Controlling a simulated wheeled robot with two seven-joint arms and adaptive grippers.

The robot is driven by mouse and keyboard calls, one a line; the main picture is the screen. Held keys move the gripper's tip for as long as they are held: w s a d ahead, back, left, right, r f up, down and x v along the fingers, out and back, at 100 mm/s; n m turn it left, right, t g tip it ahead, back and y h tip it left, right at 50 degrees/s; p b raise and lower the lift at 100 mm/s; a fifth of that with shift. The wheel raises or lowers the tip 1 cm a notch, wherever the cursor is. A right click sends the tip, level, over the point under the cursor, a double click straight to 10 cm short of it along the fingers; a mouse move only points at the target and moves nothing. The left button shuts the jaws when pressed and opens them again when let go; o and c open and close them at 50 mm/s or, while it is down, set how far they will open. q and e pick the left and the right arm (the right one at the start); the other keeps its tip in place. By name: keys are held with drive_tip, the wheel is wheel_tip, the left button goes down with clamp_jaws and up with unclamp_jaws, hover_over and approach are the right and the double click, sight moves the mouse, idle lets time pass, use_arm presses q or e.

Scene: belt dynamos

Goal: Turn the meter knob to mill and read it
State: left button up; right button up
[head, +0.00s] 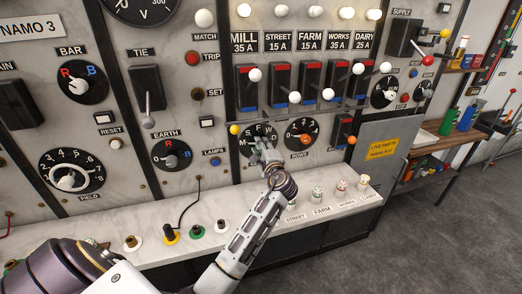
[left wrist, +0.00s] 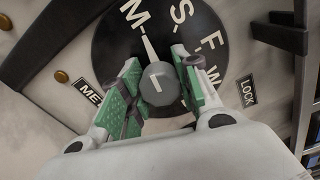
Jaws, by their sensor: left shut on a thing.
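The meter knob is a grey round cap (left wrist: 160,88) on a black dial (left wrist: 112,52) lettered M, S, F and W in the left wrist view. A white line runs from the knob to the M, and the cap's short white mark lies roughly along it. My left gripper (left wrist: 158,100) is shut on the knob, with green-padded fingers on both sides. In the head view the same gripper (head: 264,152) covers most of the dial (head: 262,130). A large round meter (head: 140,10) marked V is cut off at the top; its reading cannot be seen. My right gripper is out of view.
A rows knob (head: 303,134) sits right of the dial, below several levers with white balls (head: 295,97). A marble ledge (head: 240,208) with jacks and small labelled pots runs below. A LOCK label (left wrist: 248,90) sits beside the dial. Shelves (head: 440,142) stand at the right.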

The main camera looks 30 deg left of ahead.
use_arm(q)
drive_tip(key=o, duration=1)
drive_tip(key=v, duration=1.2)
idle(0.6)
